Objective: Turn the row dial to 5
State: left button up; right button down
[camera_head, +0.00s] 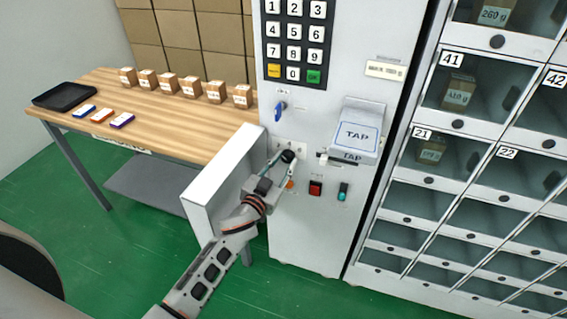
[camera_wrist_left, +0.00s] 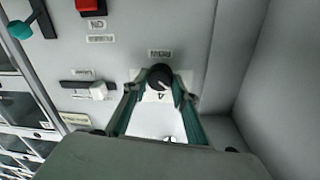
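The row dial (camera_wrist_left: 159,77) is a round black knob with a light pointer mark on the grey machine panel. A label and a digit that looks like 4 sit beside it, upside down in the left wrist view. In the head view the dial (camera_head: 288,156) shows at the tip of my left gripper (camera_head: 287,168). In the left wrist view my left gripper (camera_wrist_left: 157,88) has its green fingers apart, one on each side of the dial. A small gap shows at the left finger; contact at the right one is unclear. My right gripper is not in view.
On the machine are a keypad (camera_head: 294,39), a blue-handled lever (camera_head: 280,110), a TAP reader (camera_head: 357,136), a red button (camera_head: 316,188) and a teal knob (camera_head: 343,191). A white panel (camera_head: 222,180) stands left of the dial. A wooden table (camera_head: 165,110) holds small boxes.

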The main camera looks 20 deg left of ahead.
pick_arm(q)
jog(key=c, duration=0.4)
